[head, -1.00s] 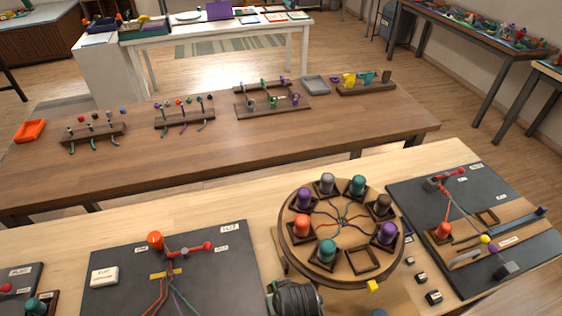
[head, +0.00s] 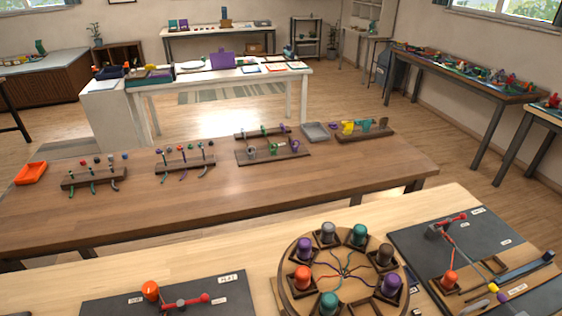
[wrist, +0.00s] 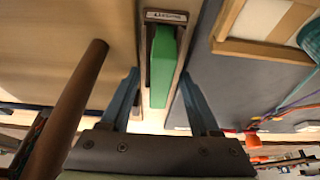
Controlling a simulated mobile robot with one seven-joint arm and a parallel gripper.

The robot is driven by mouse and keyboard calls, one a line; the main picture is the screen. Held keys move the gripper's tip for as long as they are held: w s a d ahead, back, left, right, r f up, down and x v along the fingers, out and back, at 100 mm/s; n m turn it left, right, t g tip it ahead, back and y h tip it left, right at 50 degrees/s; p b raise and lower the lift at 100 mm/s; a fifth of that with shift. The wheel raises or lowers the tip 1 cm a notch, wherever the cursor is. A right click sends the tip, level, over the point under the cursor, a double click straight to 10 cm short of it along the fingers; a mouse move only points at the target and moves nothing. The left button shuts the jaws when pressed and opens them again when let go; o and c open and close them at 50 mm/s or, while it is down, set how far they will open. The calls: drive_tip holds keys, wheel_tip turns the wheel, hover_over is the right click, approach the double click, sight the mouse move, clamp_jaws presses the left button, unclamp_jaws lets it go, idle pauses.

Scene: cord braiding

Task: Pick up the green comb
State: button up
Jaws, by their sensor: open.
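The green comb (wrist: 164,60) shows in the wrist view as a plain green bar. It lies in a narrow brown holder (wrist: 142,60) with a small white label at its far end. My gripper (wrist: 159,76) is open, with one blue finger to the left of the comb and holder and the other to the right. The jaws are not closed on anything, and I cannot tell how far the fingertips are from the comb. The comb's teeth are not visible. I cannot make out the comb or my gripper in the head view.
A round braiding stand (head: 290,293) with coloured bobbins stands on the near table. Dark mats (head: 420,235) lie on both sides of it. A brown rod (wrist: 75,115) stands left of my gripper in the wrist view. A brown table (head: 230,220) with small racks is behind.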

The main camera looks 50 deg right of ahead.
clamp_jaws()
idle(0.4)
